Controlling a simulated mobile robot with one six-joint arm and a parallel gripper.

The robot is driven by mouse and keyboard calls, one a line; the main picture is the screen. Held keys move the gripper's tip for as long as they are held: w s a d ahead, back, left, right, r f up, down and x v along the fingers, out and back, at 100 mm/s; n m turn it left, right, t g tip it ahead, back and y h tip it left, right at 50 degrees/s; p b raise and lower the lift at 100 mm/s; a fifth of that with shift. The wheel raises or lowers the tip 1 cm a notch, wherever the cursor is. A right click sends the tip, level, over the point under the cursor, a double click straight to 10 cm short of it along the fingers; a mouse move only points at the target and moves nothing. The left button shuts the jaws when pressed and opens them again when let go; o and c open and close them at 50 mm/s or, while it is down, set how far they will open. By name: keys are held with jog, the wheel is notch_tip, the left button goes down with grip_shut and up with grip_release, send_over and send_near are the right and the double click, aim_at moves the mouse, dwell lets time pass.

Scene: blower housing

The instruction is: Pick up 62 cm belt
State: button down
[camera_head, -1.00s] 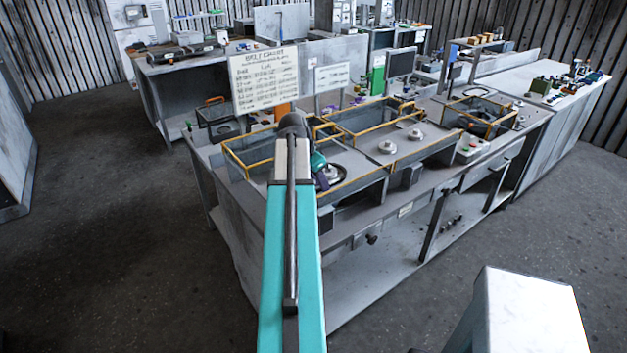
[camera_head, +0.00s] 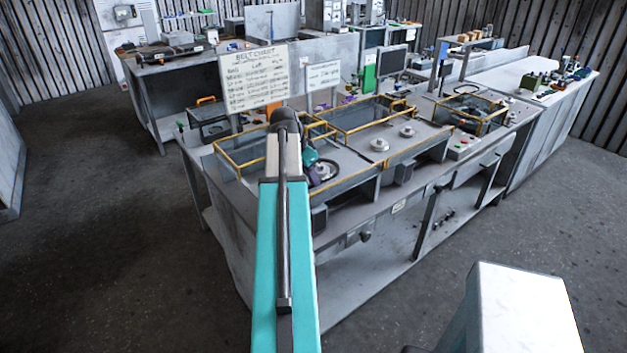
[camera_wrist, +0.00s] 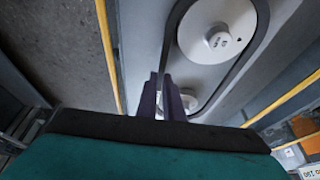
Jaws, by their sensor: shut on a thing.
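A dark belt (camera_wrist: 262,45) shows in the wrist view as a long loop around a pale round pulley (camera_wrist: 218,38) and a smaller part at its lower end. My gripper (camera_wrist: 164,100), with purple fingers, is shut on the left run of this belt. The loop's lower end is partly hidden by the fingers and the wrist. In the head view my gripper (camera_head: 313,174) is low over the left bay of the bench, beside the dark round pulley (camera_head: 325,170); the belt is too small to make out there. I cannot read a length on it.
Yellow guard rails (camera_head: 243,160) frame the bay, and one (camera_wrist: 107,50) runs close to the left in the wrist view. A belt chart sign (camera_head: 254,80) stands behind. Two pale discs (camera_head: 379,145) are in the middle bay. The floor in front is clear.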

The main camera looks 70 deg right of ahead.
notch_tip(320, 180, up, 9)
jog(key=b, duration=0.2)
jog(key=shift+b, duration=0.4)
dwell(0.7)
jog(key=shift+r+p, duration=1.45)
jog(key=shift+r, duration=1)
